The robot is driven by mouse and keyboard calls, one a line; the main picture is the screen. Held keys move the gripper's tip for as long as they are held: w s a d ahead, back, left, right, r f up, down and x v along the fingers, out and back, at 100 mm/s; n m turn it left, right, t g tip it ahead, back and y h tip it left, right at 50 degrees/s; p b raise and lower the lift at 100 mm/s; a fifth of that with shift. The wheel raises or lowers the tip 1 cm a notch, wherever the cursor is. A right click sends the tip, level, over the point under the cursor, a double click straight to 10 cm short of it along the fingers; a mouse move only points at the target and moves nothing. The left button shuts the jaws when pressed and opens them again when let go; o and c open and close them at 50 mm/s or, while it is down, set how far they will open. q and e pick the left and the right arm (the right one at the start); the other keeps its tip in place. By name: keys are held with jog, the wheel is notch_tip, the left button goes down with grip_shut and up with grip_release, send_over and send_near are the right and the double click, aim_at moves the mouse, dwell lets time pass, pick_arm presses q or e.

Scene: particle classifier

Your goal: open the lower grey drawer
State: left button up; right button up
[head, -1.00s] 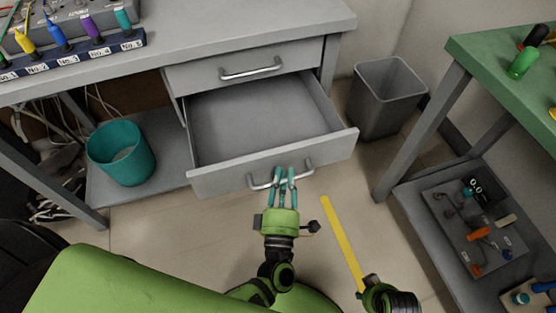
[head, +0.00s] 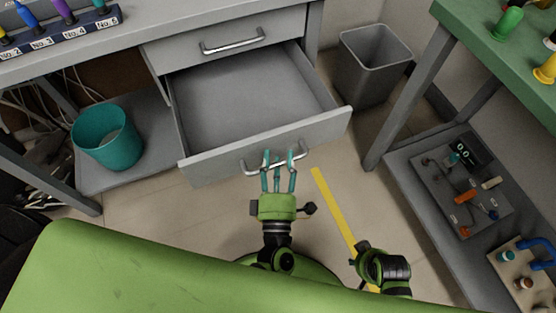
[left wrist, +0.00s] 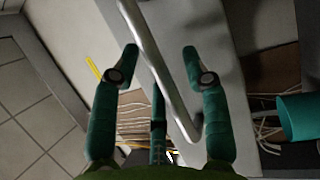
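The lower grey drawer (head: 264,147) is pulled well out and its empty inside shows in the head view. Its metal handle (head: 254,171) runs across the drawer front and also shows in the left wrist view (left wrist: 165,80). My left gripper (head: 278,154) is at this handle, with its teal fingers spread apart. In the left wrist view, the handle passes between the fingers (left wrist: 160,50), with gaps visible beside it. My right gripper (head: 366,262) is low in the head view; its fingers are not clear.
A closed upper drawer (head: 190,48) sits above the open one. A grey bin (head: 372,65) stands to the right and a teal bin (head: 106,138) to the left. A green-topped table (head: 468,25) with a lower shelf is at right. Yellow tape (head: 332,205) marks the floor.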

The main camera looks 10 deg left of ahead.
pick_arm(q)
jog(key=v, duration=1.2)
jog(key=shift+f, duration=0.1)
